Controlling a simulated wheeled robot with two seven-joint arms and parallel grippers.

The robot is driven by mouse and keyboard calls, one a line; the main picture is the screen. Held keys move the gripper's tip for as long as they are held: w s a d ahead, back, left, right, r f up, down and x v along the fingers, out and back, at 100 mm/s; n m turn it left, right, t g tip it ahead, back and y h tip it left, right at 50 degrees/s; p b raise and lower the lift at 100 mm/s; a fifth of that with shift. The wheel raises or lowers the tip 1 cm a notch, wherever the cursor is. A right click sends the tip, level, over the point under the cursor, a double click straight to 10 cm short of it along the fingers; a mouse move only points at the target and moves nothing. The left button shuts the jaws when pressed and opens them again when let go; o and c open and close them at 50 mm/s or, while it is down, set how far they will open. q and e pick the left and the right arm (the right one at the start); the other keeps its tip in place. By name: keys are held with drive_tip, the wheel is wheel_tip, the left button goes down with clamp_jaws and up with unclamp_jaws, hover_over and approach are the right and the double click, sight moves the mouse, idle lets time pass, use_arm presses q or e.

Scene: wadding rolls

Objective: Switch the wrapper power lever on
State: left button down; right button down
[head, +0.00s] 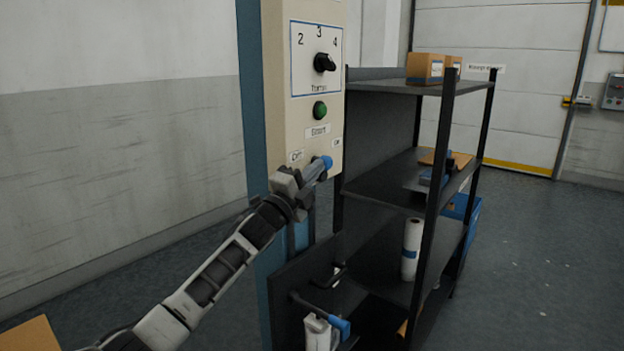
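The cream control box (303,100) stands on a blue post in the middle of the head view. Low on its front is the power lever with a round blue knob (327,161), between a small label at its left (297,156) and another at its right (337,142). The label words are too small to read surely. My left gripper (311,174) is at the lever, its fingers beside or around the lever just below the knob. The gripper hides the lever's base, and I cannot tell whether the fingers grip it. My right gripper does not show.
The box also carries a black dial (324,63) and a green button (320,110). A dark shelf rack (390,185) with cartons (424,67) and a white roll (411,248) stands close at the right. A blue-ended handle (341,327) sticks out below. The floor at the right is clear.

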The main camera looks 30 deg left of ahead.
sight(321, 156)
use_arm(q)
drive_tip(key=shift+w+d+r, duration=0.15)
drive_tip(key=shift+w+r, duration=1.15)
drive_tip(key=shift+r, duration=0.1)
idle(0.7)
drive_tip(key=shift+s, duration=0.1)
